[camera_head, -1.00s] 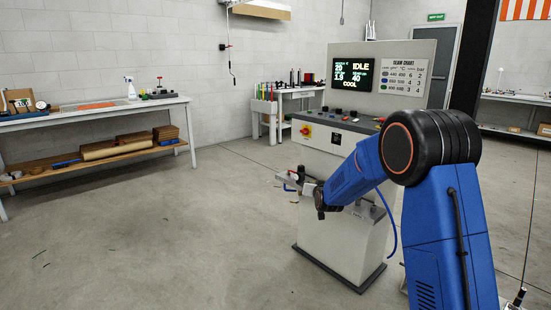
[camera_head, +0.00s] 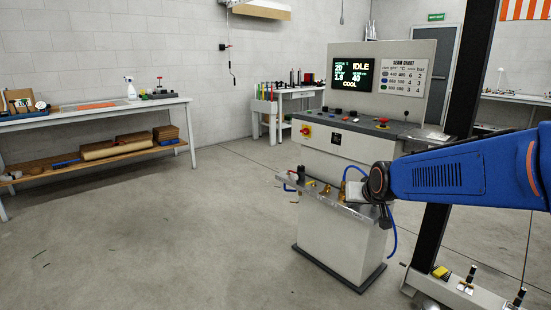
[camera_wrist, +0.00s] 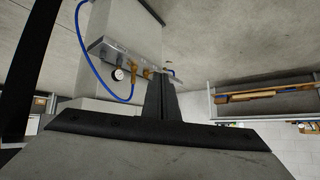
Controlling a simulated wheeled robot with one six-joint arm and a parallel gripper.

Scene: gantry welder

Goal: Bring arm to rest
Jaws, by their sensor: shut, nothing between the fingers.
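My blue arm reaches in from the right edge in the head view, lying nearly level. Its dark wrist is in front of the control console (camera_head: 338,238), just above the console's lower metal shelf. In the wrist view my gripper (camera_wrist: 160,82) shows as two dark fingers pressed together, with nothing between them. The wrist view also shows the console's pale body (camera_wrist: 135,25), tilted, with a gauge and brass fittings near the fingers. I cannot tell whether the fingers touch anything.
The console screen (camera_head: 354,74) reads IDLE and COOL. A blue hose (camera_head: 394,235) hangs at the console's side. A dark post (camera_head: 462,120) stands on a low rail (camera_head: 470,295) at right. A workbench (camera_head: 95,113) stands at left. The floor between is clear.

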